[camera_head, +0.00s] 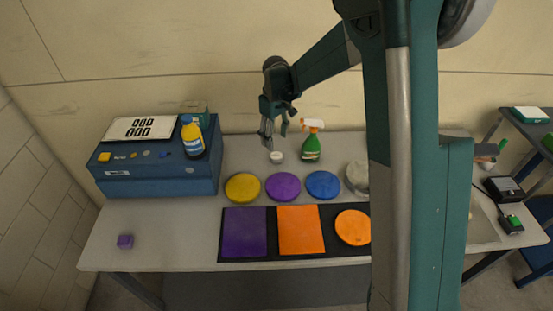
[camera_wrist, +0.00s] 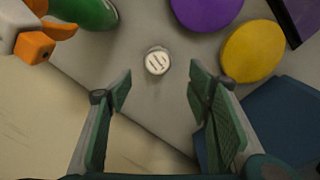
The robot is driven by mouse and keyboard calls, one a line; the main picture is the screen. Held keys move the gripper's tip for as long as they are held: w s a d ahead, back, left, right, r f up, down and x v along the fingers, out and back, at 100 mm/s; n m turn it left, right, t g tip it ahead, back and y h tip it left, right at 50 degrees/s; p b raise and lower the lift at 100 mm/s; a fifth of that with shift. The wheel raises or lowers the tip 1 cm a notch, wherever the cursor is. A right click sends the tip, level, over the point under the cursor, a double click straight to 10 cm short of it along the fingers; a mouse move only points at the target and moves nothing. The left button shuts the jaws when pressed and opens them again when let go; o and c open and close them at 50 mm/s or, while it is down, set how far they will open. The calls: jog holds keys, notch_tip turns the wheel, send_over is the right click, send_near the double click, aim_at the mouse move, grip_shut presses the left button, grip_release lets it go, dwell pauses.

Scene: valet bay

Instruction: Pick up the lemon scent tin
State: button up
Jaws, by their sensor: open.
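A small round tin with a white lid (camera_head: 276,156) stands on the grey table, behind the purple disc and left of the green spray bottle. I take it as the lemon scent tin, but no scent name is readable. The wrist view shows its lid (camera_wrist: 158,60) with dark stripes, ahead of the fingertips and roughly centred between them. My gripper (camera_head: 274,134) hangs above and just behind the tin. Its two green fingers (camera_wrist: 158,90) are spread apart in the wrist view, with nothing between them.
The green spray bottle (camera_head: 311,148) stands close to the tin's right. Yellow (camera_head: 243,187), purple (camera_head: 283,187) and blue (camera_head: 323,185) discs lie in front. A blue case (camera_head: 160,172) with a yellow-labelled bottle (camera_head: 192,138) stands left. My arm hides part of the table's right side.

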aim_at(277, 156)
jog(key=shift+f, duration=1.5)
jog(key=shift+f, duration=1.3)
jog(key=shift+f, duration=0.1)
jog(key=shift+d+f, duration=0.15)
jog(key=shift+f, duration=1.1)
jog(key=shift+d+f, duration=0.1)
jog(key=shift+f, duration=1.15)
jog(key=c, duration=1)
